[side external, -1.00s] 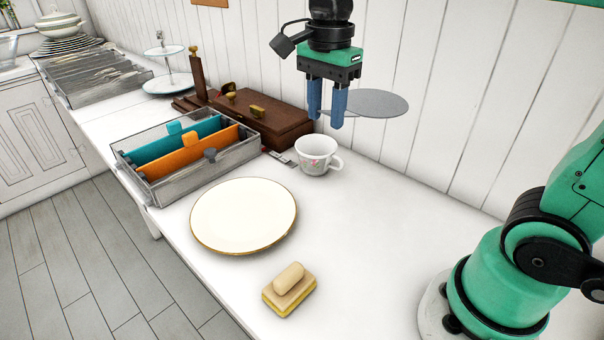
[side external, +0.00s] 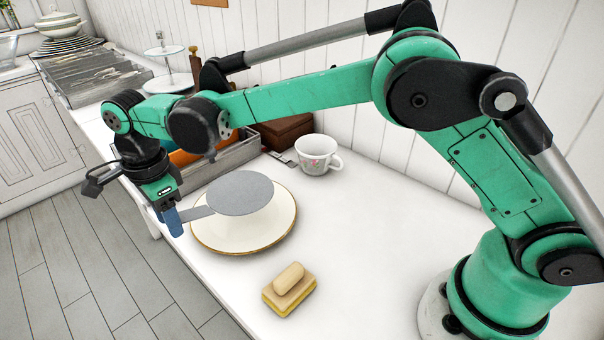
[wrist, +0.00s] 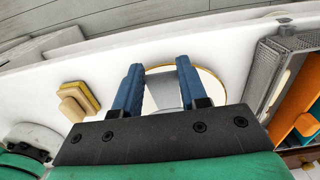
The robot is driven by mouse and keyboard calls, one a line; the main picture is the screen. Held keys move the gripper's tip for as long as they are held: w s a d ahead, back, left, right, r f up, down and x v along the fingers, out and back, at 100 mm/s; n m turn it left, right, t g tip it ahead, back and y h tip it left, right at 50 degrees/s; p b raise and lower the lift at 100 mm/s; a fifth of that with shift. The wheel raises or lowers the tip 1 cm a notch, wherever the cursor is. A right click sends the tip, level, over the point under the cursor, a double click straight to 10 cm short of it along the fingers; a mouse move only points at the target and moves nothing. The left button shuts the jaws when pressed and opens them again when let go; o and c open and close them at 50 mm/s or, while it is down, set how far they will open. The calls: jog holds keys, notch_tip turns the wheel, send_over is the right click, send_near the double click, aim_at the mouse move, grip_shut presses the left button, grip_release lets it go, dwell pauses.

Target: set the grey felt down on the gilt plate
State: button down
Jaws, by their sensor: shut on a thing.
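The grey felt (side external: 240,193) is a flat round disc with a narrow tab. My gripper (side external: 173,222) is shut on the tab, at the left of the plate in the side view. The disc extends right from the fingers and overlaps the gilt plate (side external: 250,238), a cream plate with a gold rim. A soft shadow under the disc suggests it is held above the plate; the exact gap is unclear. In the wrist view, the blue fingers of my gripper (wrist: 159,66) flank a grey strip of the felt (wrist: 165,93), with the plate (wrist: 213,84) behind.
A yellow sponge with a tan block (side external: 289,290) lies in front of the plate. A flowered cup (side external: 316,154) stands behind it. A grey divided box with orange and teal panels (wrist: 298,105) is beside the plate, partly hidden by my arm.

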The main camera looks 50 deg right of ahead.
jog(key=shift+f, duration=2.4)
jog(key=shift+f, duration=0.25)
jog(key=shift+c, duration=2.4)
grip_release()
jog(key=shift+f, duration=0.1)
